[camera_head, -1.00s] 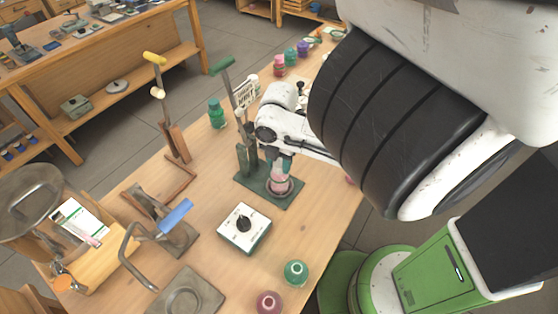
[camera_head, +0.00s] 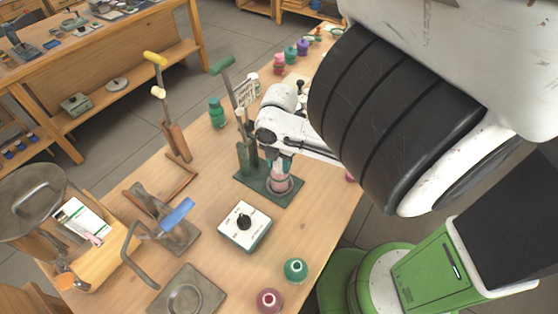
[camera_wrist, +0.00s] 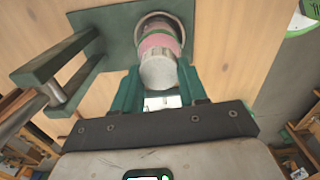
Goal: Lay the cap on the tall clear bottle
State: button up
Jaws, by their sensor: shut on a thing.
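My gripper (camera_wrist: 160,88) has green fingers and points down over the plate of a dark green lever stand (camera_head: 250,187). It is shut on a small grey cylinder, which I take to be the cap (camera_wrist: 158,72). Directly below it, in line with it, is a pinkish bottle (camera_wrist: 157,42) with a green edge, standing in a round seat on the plate. The pinkish bottle also shows under my gripper in the head view (camera_head: 279,185). The fingers hide part of the join, so I cannot tell whether cap and bottle touch.
A white box with a black knob (camera_head: 244,222) is in front of the stand. A teal jar (camera_head: 295,270) and a dark red jar (camera_head: 269,300) are near the front edge. A teal bottle (camera_head: 217,113) stands behind. A yellow-handled lever (camera_head: 155,60) rises at left.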

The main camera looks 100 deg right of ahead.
jog(key=o, duration=1.1)
jog(key=shift+o, duration=0.2)
jog(key=o, duration=0.4)
jog(key=shift+r, duration=0.1)
jog(key=shift+r+p, duration=1.15)
jog(key=shift+p, duration=0.1)
jog(key=shift+r, duration=2.3)
